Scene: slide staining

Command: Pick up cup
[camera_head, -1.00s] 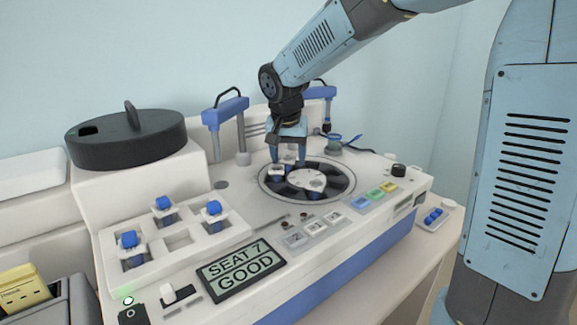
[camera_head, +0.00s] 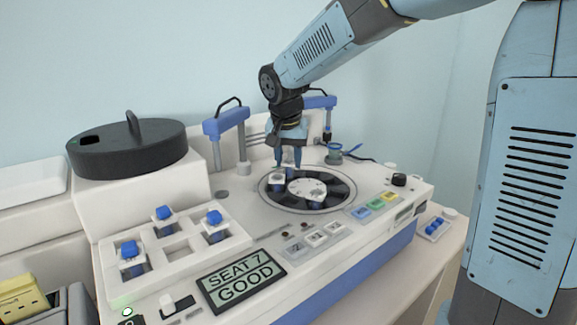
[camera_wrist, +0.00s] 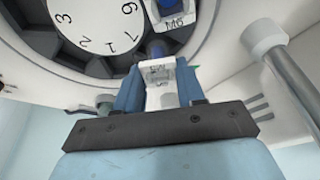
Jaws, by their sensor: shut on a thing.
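My gripper (camera_head: 288,164) points down over the back part of the round dark rotor (camera_head: 341,188) in the head view. Its two blue fingers are shut on a white labelled cup (camera_wrist: 160,74), seen between the fingertips in the wrist view, where my gripper (camera_wrist: 160,88) also shows. The label is too blurred to read. In the head view the fingers mostly hide the held cup. Other white-and-blue cups sit in the rotor, one just below the fingers (camera_head: 278,176) and one at the front (camera_head: 316,193). In the wrist view a cup marked M6 (camera_wrist: 174,22) is nearby.
A rack at the left (camera_head: 203,251) holds several blue-capped cups. A screen (camera_head: 242,279) reads "SEAT 7 GOOD". Blue-topped posts (camera_head: 226,121) stand close behind and left of my gripper. A dark round lid (camera_head: 128,150) rests on the machine at the far left.

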